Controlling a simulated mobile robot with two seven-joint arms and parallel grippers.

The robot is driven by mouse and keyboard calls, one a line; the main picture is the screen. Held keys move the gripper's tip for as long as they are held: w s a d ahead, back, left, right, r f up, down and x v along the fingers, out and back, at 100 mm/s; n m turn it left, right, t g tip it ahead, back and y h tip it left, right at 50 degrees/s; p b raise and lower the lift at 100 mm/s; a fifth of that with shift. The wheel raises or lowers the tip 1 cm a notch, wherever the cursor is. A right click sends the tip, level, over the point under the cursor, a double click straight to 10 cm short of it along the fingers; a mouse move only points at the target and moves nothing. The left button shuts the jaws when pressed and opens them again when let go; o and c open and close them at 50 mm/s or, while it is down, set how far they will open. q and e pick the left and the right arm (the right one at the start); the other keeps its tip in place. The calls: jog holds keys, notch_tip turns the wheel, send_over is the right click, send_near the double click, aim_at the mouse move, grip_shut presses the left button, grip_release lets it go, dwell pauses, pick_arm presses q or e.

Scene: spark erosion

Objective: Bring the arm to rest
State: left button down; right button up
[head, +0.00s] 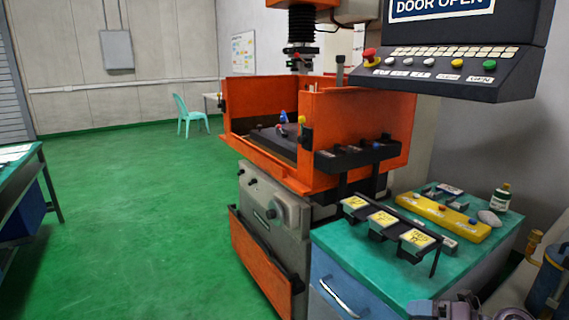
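Neither of my grippers can be made out in the head view. A dark shape is cut off by the bottom edge at the right, and I cannot tell what it is. The orange spark erosion machine (357,118) stands in the middle with its tank open toward me. Inside the tank is a dark table with a small blue and red item (283,122) on it. The dark machine head (299,50) hangs above the tank. A sign on the control panel (450,62) reads DOOR OPEN.
A green-topped cart (375,270) at the front right holds a yellow block (443,217), yellow-labelled holders (383,219) and a bottle (501,197). A blue vessel (550,280) stands at the right edge. A bench (22,180) is at the left. Green floor (130,230) between is clear.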

jog(key=s+a+f+m+t+h, duration=0.1)
jog(key=s+a+f+m+h, duration=0.1)
jog(key=s+f+m+h, duration=0.3)
jog(key=s+a+f+m+t+h, duration=0.2)
jog(key=s+f+m+h, duration=0.4)
jog(key=s+f+m, duration=0.6)
jog(key=s+m, duration=0.5)
jog(key=m, duration=0.7)
jog(key=shift+h, duration=0.3)
jog(key=shift+a, duration=0.1)
